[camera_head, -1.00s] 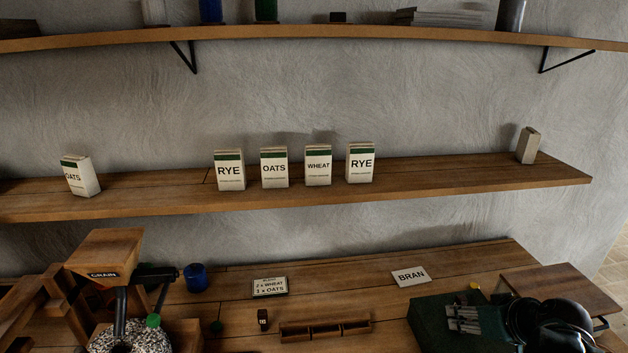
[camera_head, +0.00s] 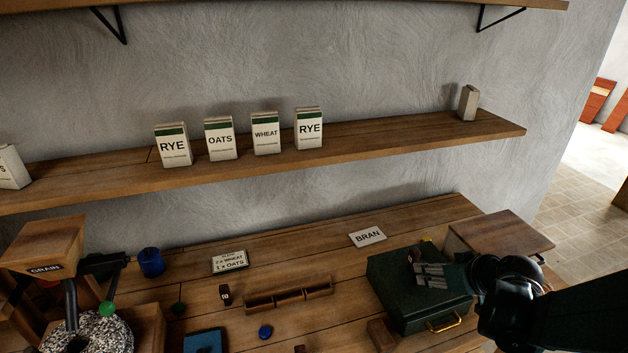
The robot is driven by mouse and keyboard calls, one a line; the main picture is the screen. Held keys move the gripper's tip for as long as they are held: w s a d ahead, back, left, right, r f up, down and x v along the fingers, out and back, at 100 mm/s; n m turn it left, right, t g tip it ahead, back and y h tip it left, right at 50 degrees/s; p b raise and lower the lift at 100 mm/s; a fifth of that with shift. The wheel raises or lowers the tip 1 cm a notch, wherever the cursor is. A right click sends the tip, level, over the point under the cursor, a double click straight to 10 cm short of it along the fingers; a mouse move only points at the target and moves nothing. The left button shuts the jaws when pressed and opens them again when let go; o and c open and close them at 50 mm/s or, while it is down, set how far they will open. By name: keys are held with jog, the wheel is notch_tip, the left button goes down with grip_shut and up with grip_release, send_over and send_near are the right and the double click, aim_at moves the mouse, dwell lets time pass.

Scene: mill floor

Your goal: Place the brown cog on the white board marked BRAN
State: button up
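The white board marked BRAN (camera_head: 368,237) lies on the workbench toward the back, right of the centre, with nothing on it. I cannot make out a brown cog with certainty. A small yellow and dark thing (camera_head: 427,243) shows at the far side of the green box, too small to identify. My gripper (camera_head: 429,274) is over the green box (camera_head: 395,288), to the right of and nearer than the board. Its fingers point left, and I cannot tell whether they are open or shut.
A wooden compartment tray (camera_head: 288,295), a recipe card (camera_head: 229,260) and a blue cup (camera_head: 151,262) stand left of the board. A round blue piece (camera_head: 265,331) and a brown block (camera_head: 381,335) lie in front. A raised wooden stand (camera_head: 500,236) is at right. Bare bench surrounds the board.

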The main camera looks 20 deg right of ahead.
jog(key=shift+x, duration=1.15)
jog(key=shift+b+x, duration=0.75)
jog(key=shift+x, duration=1.8)
jog(key=shift+s+d+f, duration=0.1)
jog(key=shift+d, duration=0.05)
jog(key=c, duration=0.9)
